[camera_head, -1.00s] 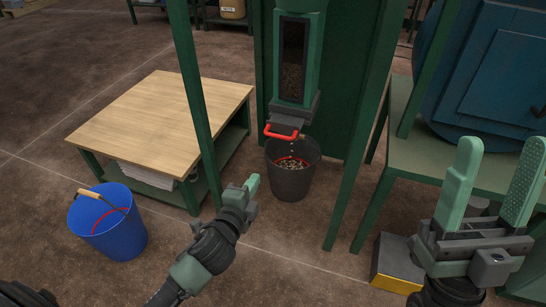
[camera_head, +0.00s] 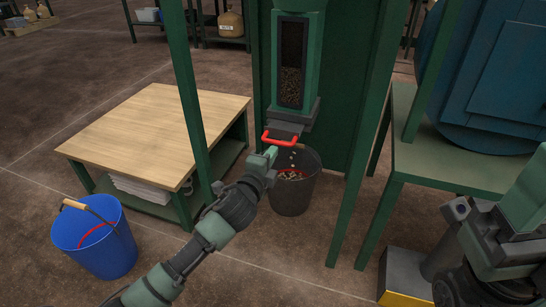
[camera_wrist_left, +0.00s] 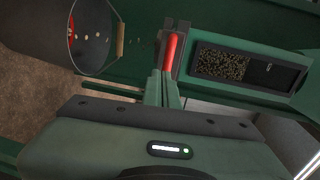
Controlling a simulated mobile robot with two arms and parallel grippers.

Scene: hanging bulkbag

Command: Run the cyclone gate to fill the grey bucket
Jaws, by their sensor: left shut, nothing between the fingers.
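The dark grey bucket (camera_head: 290,198) stands on the floor under the cyclone outlet. Pale pellets lie inside near a red line, and a few are in the air above them. The green cyclone spout (camera_head: 312,60) has a window with brown pellets in its lower part. Its gate has a red handle (camera_head: 279,138). My left gripper (camera_head: 268,155) is shut and empty, just below the handle. In the left wrist view its fingertips (camera_wrist_left: 166,86) are at the handle's end; contact is unclear. My right gripper (camera_head: 525,205) is partly out of frame; its opening is hidden.
A blue bucket (camera_head: 95,245) with a wooden grip stands at left. A green stand (camera_head: 460,165) carries a blue drum at right. A yellow-edged grey box (camera_head: 405,280) is below it.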

